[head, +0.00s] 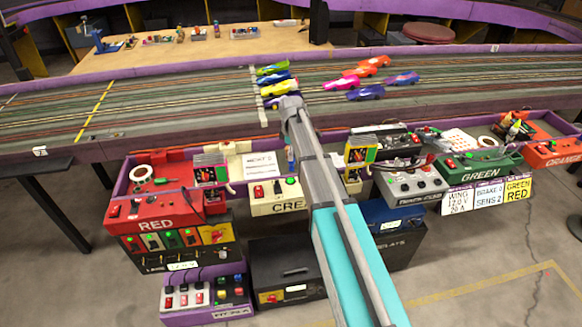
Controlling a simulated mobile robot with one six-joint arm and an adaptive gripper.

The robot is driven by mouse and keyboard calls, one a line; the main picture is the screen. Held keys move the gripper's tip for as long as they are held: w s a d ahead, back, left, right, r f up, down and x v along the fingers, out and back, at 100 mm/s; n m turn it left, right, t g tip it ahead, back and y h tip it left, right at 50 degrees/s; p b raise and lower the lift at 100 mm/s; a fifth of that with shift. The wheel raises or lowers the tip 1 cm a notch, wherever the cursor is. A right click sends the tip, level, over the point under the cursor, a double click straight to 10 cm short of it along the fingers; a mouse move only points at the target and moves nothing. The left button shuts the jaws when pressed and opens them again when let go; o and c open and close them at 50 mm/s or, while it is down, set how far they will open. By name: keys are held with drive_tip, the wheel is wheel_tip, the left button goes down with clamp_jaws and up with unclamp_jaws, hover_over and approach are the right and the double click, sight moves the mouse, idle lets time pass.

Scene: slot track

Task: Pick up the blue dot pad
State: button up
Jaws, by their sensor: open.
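I cannot pick out a blue dot pad for certain in the head view. A small white pad or sheet with rows of tiny marks (460,139) lies on the bench at the right, behind the green box, but the colour of its marks is too small to tell. My arm crosses the middle of the picture from the lower right and ends in a grey joint over the near edge of the track. No gripper fingers show. The arm hides part of the bench behind it.
Several toy cars (280,78) stand on the slot track (180,100). A red box (160,213), a cream box (270,198), a grey switch box (412,183) and a green box (478,165) crowd the bench. Tape rolls (141,174) and wired parts lie among them.

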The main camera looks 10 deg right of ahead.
sight(292, 163)
drive_tip(key=shift+f, duration=0.1)
drive_tip(key=shift+f+b, duration=2.5)
drive_tip(key=shift+b, duration=0.1)
drive_tip(key=shift+c, duration=0.2)
clamp_jaws()
